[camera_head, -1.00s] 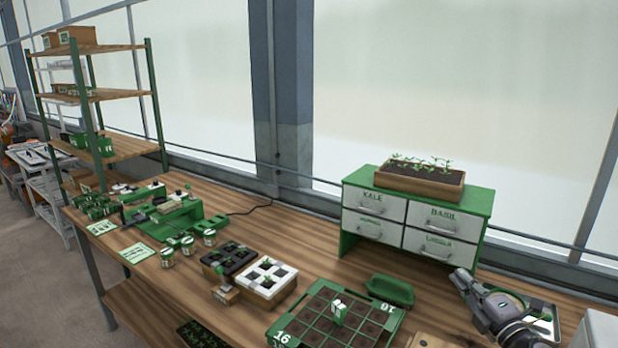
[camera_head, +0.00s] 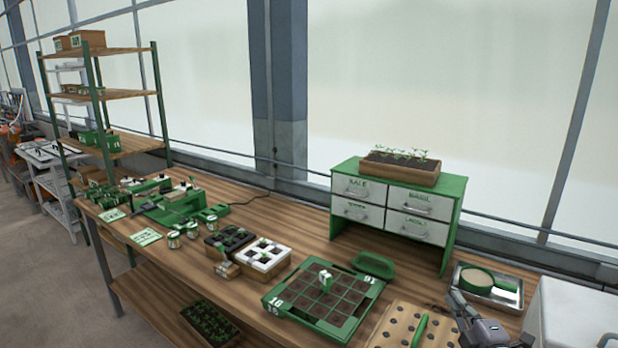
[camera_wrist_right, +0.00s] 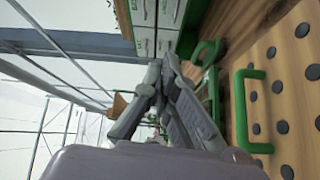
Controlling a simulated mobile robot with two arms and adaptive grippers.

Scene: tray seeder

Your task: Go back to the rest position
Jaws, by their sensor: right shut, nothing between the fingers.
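My right gripper (camera_head: 462,304) is at the lower right of the head view, above the bench between the wooden dibber board and the metal tray. In the right wrist view its fingers (camera_wrist_right: 166,66) are together with nothing between them. The green seed tray (camera_head: 318,301) lies on the bench left of it, with dark soil cells and a small white and green packet standing on it. My left gripper is not in the head view.
The drawer cabinet (camera_head: 447,205) stands at the back. A white box (camera_head: 570,315) is at the right edge.

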